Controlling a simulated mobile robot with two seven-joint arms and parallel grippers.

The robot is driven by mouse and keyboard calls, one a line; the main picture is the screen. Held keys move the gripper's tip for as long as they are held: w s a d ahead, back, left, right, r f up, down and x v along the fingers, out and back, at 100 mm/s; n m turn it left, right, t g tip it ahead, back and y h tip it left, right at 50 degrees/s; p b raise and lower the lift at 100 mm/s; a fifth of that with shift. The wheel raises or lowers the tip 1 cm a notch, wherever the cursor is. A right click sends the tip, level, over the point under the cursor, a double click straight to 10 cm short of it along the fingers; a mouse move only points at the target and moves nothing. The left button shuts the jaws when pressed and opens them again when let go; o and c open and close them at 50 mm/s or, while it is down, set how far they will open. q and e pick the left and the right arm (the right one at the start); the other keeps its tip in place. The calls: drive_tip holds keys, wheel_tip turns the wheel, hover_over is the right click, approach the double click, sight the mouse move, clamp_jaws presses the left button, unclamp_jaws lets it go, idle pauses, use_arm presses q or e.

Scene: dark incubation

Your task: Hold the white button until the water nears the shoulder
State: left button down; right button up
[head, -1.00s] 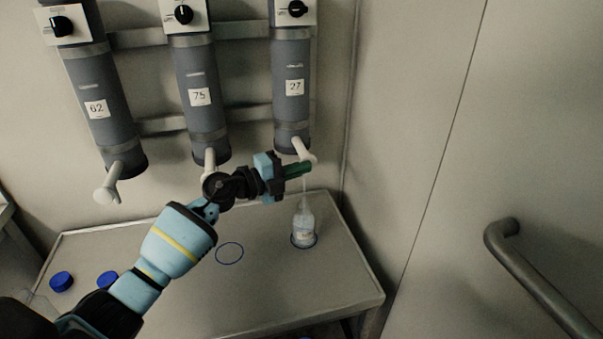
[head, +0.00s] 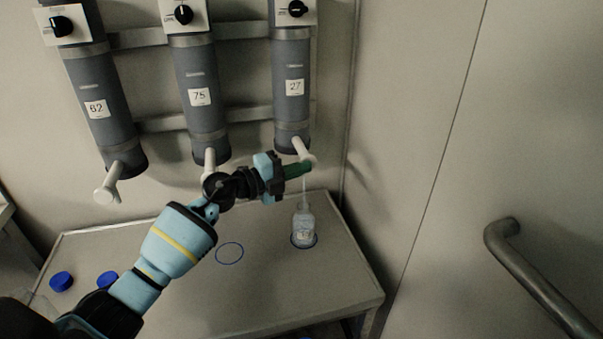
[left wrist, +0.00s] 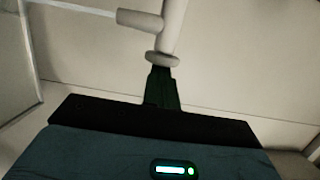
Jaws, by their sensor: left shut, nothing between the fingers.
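The white button (head: 308,158) is at the end of the white spout under the grey cylinder labelled 27 (head: 292,105). My left gripper (head: 309,167) is shut and empty, its green fingertips at the button. In the left wrist view the dark fingertips (left wrist: 162,72) meet the white round button (left wrist: 163,59). A thin stream of water falls from the spout into a clear bottle (head: 304,228), which stands upright inside a blue ring on the bench. The bottle looks largely filled, but its exact water level is hard to tell. My right gripper is not in view.
Cylinders 75 (head: 202,120) and 62 (head: 102,125) hang to the left with their own white spouts. The bench (head: 260,285) has an empty blue ring (head: 229,253) and blue caps (head: 61,281). A metal handle (head: 540,285) is on the right.

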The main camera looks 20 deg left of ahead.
use_arm(q)
drive_tip(key=shift+w+a+r, duration=0.25)
drive_tip(key=shift+a, duration=0.3)
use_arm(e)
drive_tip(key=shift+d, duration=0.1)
use_arm(q)
wheel_tip(320, 180, up, 5)
drive_tip(key=p, duration=0.1)
drive_tip(key=s+d+p, duration=0.1)
drive_tip(key=s+d, duration=0.2)
drive_tip(key=s, duration=0.5)
drive_tip(key=s+d+p, duration=0.1)
drive_tip(key=s+d, duration=0.2)
drive_tip(key=s, duration=0.4)
drive_tip(key=shift+s+f+p, duration=0.25)
drive_tip(key=shift+s+p, duration=0.05)
drive_tip(key=shift+s, duration=0.1)
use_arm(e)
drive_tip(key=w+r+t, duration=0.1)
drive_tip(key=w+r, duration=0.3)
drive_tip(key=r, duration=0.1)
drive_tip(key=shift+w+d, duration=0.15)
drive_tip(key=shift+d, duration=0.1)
